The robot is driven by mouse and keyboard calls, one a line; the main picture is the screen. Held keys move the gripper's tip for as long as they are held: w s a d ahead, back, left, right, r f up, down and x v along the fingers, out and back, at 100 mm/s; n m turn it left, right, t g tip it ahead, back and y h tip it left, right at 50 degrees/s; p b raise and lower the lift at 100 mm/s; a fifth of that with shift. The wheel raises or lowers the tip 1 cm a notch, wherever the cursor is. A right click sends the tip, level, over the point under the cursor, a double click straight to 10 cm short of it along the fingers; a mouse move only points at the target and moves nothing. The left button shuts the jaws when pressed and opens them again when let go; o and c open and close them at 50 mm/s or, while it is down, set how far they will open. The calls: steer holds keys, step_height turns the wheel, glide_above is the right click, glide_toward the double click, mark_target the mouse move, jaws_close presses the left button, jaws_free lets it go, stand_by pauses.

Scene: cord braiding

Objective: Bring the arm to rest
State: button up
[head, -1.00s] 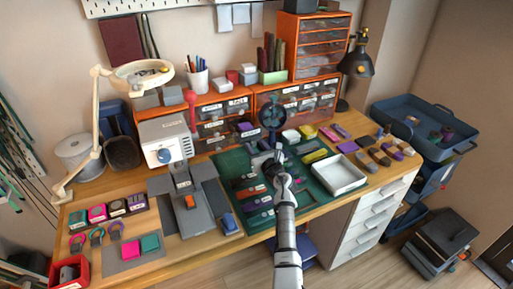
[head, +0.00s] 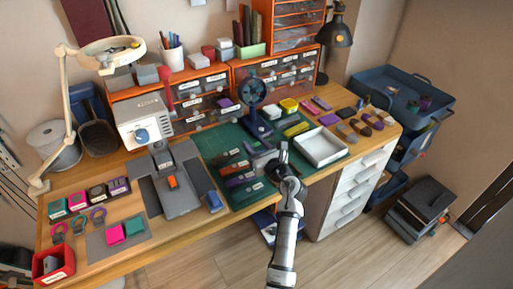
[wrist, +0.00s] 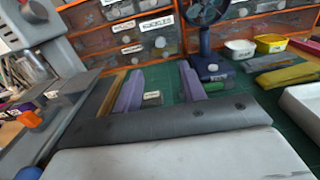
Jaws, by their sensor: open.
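My gripper (head: 268,160) is over the green cutting mat (head: 216,146), near the front of the workbench. It looks open and empty, with nothing between its fingers. In the wrist view its two fingers (wrist: 160,84) stand apart, with the mat and the drawer fronts beyond them. My arm reaches up from the bottom of the head view. I cannot tell exactly how high the gripper is above the mat.
A small blue fan (head: 252,98) stands behind the gripper. A white tray (head: 342,157) is to its right, and a grey machine (head: 178,190) to its left. Dark and purple strips (head: 238,181) lie on the mat. Open floor (head: 345,262) lies before the bench.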

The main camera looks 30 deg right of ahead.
steer(key=shift+s, duration=0.3)
